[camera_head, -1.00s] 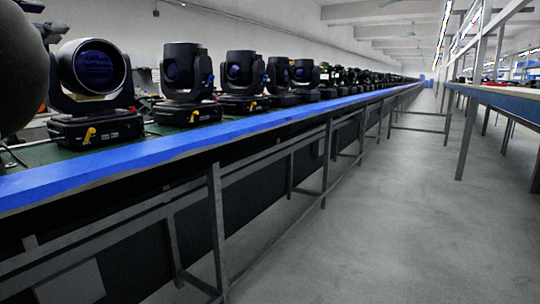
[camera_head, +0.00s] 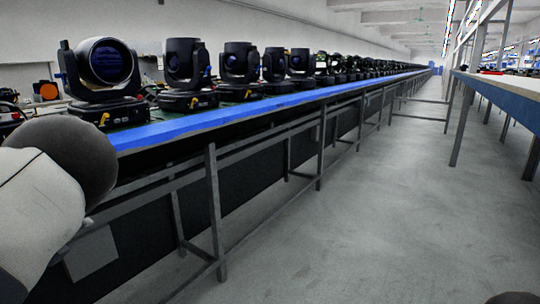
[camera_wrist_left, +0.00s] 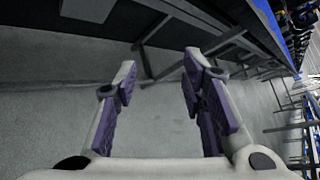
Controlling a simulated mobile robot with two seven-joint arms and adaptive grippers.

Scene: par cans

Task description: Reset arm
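My left gripper (camera_wrist_left: 160,95) shows in the left wrist view with its two purple-padded fingers apart and nothing between them. Grey floor and the dark bench frame show behind it. In the head view part of my left arm (camera_head: 45,200), white with a dark rounded joint, is at the left edge, in front of the blue bench edge. The left gripper itself is not visible there. A dark rounded shape at the bottom right corner may be part of my right arm. My right gripper is not in view.
A long bench with a blue edge (camera_head: 230,115) carries a row of black stage lights (camera_head: 107,65) into the distance. Metal legs (camera_head: 216,215) hold it up. Another bench (camera_head: 505,95) stands at the right. The grey floor aisle (camera_head: 350,230) between them is clear.

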